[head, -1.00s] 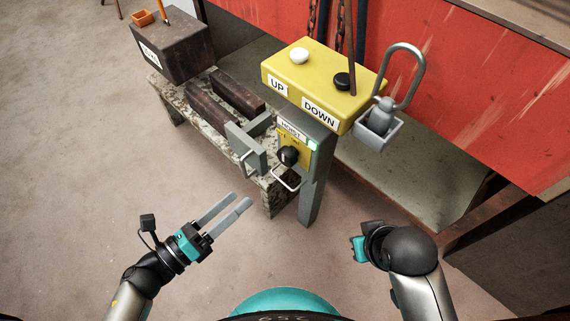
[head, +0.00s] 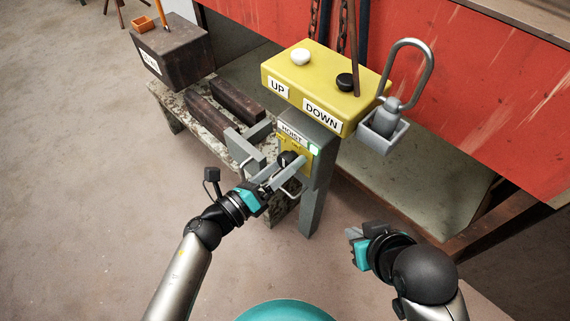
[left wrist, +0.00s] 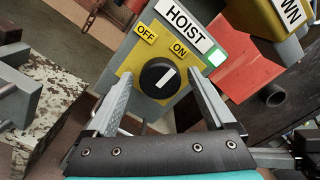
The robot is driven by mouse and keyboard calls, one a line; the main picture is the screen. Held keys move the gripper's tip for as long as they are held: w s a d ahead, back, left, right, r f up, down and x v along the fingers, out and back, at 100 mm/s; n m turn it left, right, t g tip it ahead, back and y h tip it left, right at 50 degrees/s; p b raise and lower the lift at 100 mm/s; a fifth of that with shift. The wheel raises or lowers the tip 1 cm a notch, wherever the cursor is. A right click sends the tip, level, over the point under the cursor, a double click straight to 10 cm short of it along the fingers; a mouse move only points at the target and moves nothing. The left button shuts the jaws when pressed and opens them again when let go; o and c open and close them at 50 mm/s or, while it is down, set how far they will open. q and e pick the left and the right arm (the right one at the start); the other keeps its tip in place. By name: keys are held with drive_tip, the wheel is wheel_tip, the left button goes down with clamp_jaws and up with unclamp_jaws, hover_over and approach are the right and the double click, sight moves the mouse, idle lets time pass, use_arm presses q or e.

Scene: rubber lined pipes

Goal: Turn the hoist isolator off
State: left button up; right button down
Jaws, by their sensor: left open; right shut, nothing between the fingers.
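The hoist isolator is a grey box (head: 318,170) on a post, with a yellow plate and a black rotary knob (left wrist: 159,77). In the left wrist view, the knob's white mark leans up and right, toward the ON label (left wrist: 180,50) rather than the OFF label (left wrist: 146,33). A green lamp (left wrist: 215,58) glows beside the plate. My left gripper (head: 286,170) is open at the plate, its fingers on either side of the knob; contact cannot be told. My right gripper (head: 354,236) is shut and empty, low and right of the post.
A yellow UP/DOWN box (head: 318,82) sits above the isolator. A grey holder (head: 383,130) with a padlock-like shackle is at its right. A grey bracket (head: 245,148) stands close left of the isolator. Open floor lies left.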

use_arm(q)
drive_tip(key=shift+w+d, duration=0.1)
drive_tip(key=c, duration=1.4)
